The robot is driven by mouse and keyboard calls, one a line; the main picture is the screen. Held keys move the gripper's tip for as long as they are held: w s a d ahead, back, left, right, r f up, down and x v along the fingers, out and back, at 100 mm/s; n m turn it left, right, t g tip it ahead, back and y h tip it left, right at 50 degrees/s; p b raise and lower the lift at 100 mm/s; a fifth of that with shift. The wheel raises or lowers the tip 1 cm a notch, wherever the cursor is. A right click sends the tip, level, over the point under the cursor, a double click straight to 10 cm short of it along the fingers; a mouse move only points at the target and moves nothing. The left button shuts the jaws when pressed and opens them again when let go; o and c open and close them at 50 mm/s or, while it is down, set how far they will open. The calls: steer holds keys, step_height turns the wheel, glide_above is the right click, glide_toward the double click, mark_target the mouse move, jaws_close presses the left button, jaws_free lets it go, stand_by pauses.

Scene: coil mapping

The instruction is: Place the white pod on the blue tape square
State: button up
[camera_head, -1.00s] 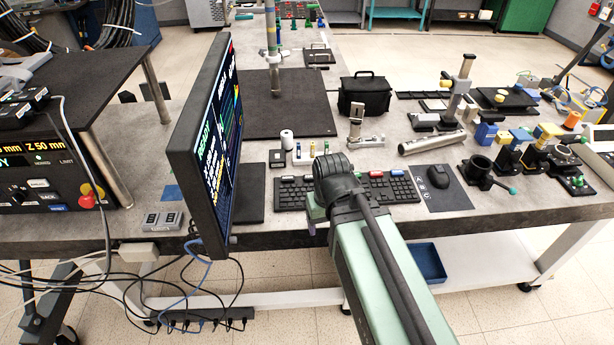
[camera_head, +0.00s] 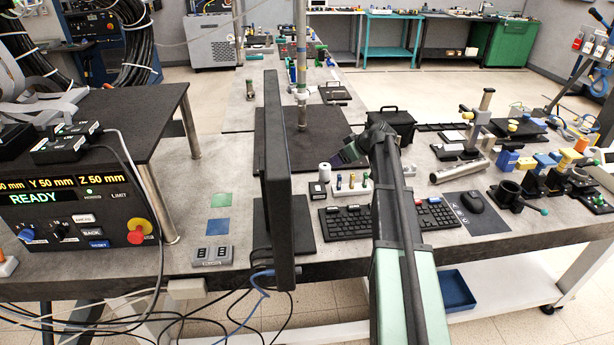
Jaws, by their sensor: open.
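The white pod (camera_head: 324,172) appears to be the small upright white cylinder on the grey bench, just right of the monitor. The blue tape square (camera_head: 218,226) lies flat and bare on the bench, left of the monitor. My gripper (camera_head: 343,157) is at the far end of my arm, above the bench and a little right of and behind the pod. It is open and apart from the pod; its fingers are small and hard to make out.
The tall monitor (camera_head: 275,180) stands between pod and blue square. A green square (camera_head: 221,200) lies behind the blue one. A small rack (camera_head: 353,188) and keyboard (camera_head: 350,222) are near the pod. A control box (camera_head: 80,208) stands at left.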

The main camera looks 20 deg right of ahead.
mark_target(327, 166)
steer(key=b+x, duration=0.2)
steer(key=x, duration=0.1)
steer(key=b+x, duration=0.2)
steer(key=shift+s+d+f, duration=0.15)
steer(key=shift+d+f, duration=0.15)
steer(key=shift+f, duration=0.05)
steer(key=shift+w+a+f, duration=0.1)
steer(key=shift+w+a, duration=0.1)
steer(key=shift+w, duration=0.05)
steer(key=b+x, duration=0.4)
steer(key=x, duration=0.1)
steer(key=shift+f, duration=0.15)
steer(key=shift+r, duration=0.25)
steer(key=c, duration=1.2)
steer(key=shift+o, duration=0.2)
